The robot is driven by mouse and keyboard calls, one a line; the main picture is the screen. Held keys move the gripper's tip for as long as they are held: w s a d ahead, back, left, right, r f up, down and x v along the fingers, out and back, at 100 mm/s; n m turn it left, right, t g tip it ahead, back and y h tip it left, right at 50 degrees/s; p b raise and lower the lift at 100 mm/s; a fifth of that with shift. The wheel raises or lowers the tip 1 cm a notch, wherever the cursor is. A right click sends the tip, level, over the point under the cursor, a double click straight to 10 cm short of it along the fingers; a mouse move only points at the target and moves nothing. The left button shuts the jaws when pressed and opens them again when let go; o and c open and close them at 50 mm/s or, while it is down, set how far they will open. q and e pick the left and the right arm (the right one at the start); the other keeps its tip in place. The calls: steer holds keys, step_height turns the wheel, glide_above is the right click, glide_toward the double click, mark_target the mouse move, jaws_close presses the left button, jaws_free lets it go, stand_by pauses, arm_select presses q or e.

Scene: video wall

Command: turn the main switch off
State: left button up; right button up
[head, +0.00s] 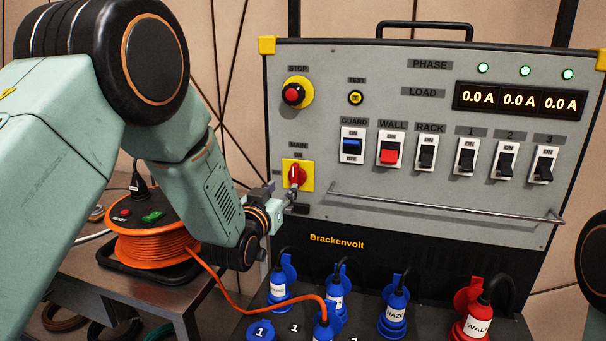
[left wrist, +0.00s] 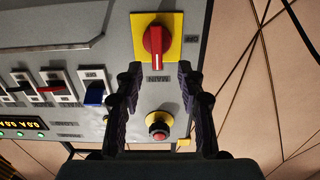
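The main switch (head: 296,174) is a red rotary handle on a yellow plate, at the left of the grey panel below the red stop button. In the head view its handle stands upright, towards the label above it. My left gripper (head: 290,201) is just below and in front of it. In the left wrist view the panel appears upside down, and the main switch (left wrist: 156,42) lies between and just beyond the tips of my left gripper (left wrist: 158,72). The fingers are spread open and empty; contact with the handle cannot be told. My right gripper is out of view.
The stop button (head: 293,94) is above the main switch. A row of rockers starts with the blue guard switch (head: 351,150) to the right. A metal rail (head: 440,208) crosses below. An orange cable reel (head: 150,240) stands at left; plugs line the bottom.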

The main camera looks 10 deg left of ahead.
mark_target(294, 173)
arm_select(q)
steer(key=w, duration=0.3)
steer(key=w+r, duration=0.1)
steer(key=w, duration=0.1)
steer(key=shift+w+d+b, duration=0.2)
steer(key=shift+w+b, duration=0.15)
steer(key=shift+w+d+r, duration=0.15)
steer(key=shift+w+d, duration=0.15)
steer(key=shift+w, duration=0.3)
steer(key=shift+w+a, duration=0.2)
steer(key=shift+w, duration=0.25)
steer(key=shift+s+d, duration=0.15)
steer(key=shift+c, duration=1.3)
jaws_close()
